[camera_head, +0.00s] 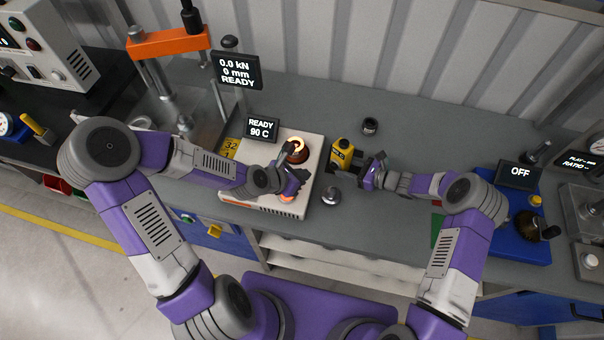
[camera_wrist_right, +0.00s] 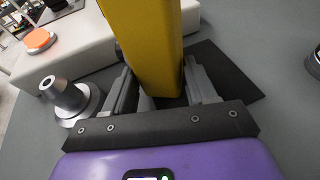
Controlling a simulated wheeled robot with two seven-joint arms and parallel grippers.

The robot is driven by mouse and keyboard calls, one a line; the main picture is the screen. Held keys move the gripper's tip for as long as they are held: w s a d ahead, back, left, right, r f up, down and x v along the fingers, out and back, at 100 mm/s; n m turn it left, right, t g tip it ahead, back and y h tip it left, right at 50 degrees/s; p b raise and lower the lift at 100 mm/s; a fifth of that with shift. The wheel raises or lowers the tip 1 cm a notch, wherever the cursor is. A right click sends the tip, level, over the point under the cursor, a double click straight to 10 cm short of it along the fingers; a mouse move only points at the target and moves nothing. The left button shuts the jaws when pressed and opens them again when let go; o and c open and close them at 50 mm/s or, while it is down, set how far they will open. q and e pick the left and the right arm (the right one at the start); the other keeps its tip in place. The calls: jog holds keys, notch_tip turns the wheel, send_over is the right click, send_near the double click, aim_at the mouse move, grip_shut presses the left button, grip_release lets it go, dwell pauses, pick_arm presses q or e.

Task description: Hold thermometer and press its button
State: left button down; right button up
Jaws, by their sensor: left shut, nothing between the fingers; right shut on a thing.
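The yellow thermometer (camera_head: 341,152) with a dark face stands out above the bench in the head view, just right of the white heater unit. My right gripper (camera_head: 362,165) is shut on it from the right. In the right wrist view its yellow body (camera_wrist_right: 148,45) rises upright between the two grey fingers (camera_wrist_right: 158,95). I cannot tell where its button is. My left gripper (camera_head: 299,176) is shut and empty over the heater's right part, a short way left of the thermometer and apart from it.
The white heater (camera_head: 265,203) has a glowing orange ring (camera_head: 296,146) beside my left gripper and a READY 90 C display (camera_head: 262,128). A small metal piece (camera_head: 331,196) and a dark cup (camera_head: 370,126) stand nearby. A black pad (camera_wrist_right: 228,75) lies under the thermometer.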

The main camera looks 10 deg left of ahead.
jog(key=o, duration=0.9)
jog(key=shift+w, duration=0.1)
jog(key=v, duration=1.2)
